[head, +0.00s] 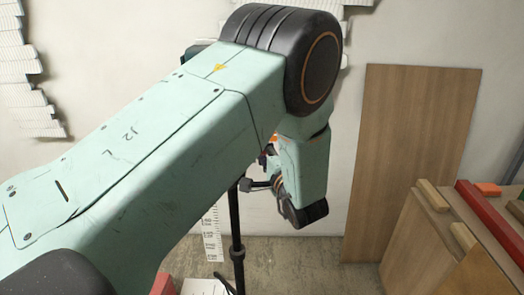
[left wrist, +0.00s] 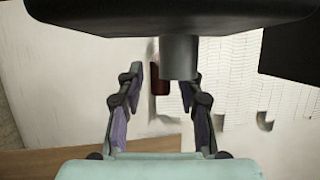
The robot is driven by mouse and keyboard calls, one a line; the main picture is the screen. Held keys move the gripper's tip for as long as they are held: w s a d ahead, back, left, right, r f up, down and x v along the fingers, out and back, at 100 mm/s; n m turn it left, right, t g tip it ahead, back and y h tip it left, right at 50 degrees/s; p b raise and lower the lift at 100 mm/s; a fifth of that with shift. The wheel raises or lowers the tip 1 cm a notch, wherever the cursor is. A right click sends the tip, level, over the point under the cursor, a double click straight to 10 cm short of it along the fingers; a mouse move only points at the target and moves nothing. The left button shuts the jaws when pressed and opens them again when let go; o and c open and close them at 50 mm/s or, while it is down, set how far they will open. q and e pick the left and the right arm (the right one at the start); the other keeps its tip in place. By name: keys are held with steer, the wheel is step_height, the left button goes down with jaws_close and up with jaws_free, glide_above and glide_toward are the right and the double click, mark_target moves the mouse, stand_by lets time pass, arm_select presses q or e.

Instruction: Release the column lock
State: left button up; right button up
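A thin black upright column (head: 236,235) stands in front of the wall in the head view, with a small dark clamp or knob (head: 258,185) at its side. My left arm crosses the head view from the left and hides the column's upper part and most of the gripper. In the left wrist view my left gripper (left wrist: 163,82) is open, its two fingers apart. A grey cylinder (left wrist: 180,57) and a dark red piece (left wrist: 159,78) show between and beyond the fingertips. I cannot tell whether either finger touches them. My right gripper is not in view.
A tall wooden board (head: 410,150) leans on the wall. A wooden crate or rack (head: 425,235) with wooden and red bars stands at the right. White reliefs (head: 25,85) hang on the wall at the left. A white measuring scale (head: 212,235) stands beside the column.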

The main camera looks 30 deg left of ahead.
arm_select(q)
jaws_close()
steer(key=shift+d, duration=0.1)
steer(key=shift+r, duration=0.1)
steer(key=shift+r+n+t+y+b, duration=0.15)
steer(key=shift+n+t+y+b, duration=0.15)
steer(key=shift+t+y+b, duration=0.15)
steer(key=shift+r+y, duration=0.35)
steer(key=shift+y, duration=0.2)
steer(key=shift+n, duration=0.3)
steer(key=shift+o, duration=0.9)
jaws_free()
steer(key=shift+a, duration=0.2)
steer(key=shift+d, duration=0.1)
steer(key=shift+d, duration=0.1)
